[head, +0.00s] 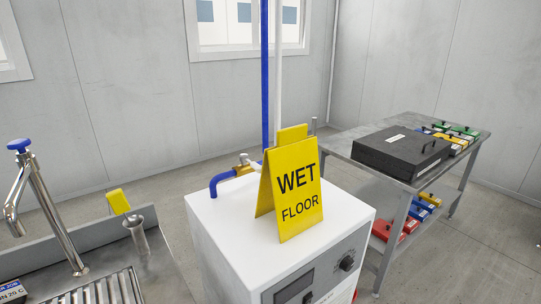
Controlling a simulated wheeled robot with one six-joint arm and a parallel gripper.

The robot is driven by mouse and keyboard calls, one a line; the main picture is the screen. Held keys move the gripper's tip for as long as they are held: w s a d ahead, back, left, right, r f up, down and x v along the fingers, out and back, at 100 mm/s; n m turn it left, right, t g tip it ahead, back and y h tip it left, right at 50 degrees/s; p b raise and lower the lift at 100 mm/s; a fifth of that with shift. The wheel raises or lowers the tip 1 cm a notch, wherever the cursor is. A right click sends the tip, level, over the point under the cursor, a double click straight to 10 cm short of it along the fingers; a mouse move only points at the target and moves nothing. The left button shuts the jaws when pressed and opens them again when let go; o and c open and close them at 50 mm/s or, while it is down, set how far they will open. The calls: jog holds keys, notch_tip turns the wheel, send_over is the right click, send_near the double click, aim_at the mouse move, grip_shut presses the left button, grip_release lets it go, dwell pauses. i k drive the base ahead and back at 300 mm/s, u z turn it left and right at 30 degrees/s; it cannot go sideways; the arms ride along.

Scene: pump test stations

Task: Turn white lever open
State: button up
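A small white lever (247,160) sits on top of a brass valve (243,170) at the back of a white cabinet (222,228) in the head view. A blue elbow pipe (220,183) joins the valve on its left. A yellow WET FLOOR sign (298,197) stands on the cabinet just in front and to the right, and hides part of the area behind it. The lever is too small to tell its exact angle. My gripper is not in view.
At right, a metal table (425,168) carries a black case (400,153) and coloured blocks. A blue pipe (265,70) rises behind the sign.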

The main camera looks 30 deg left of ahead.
aim_at(243, 158)
jog(key=u, duration=0.3)
jog(key=i, duration=0.65)
jog(key=u, duration=0.55)
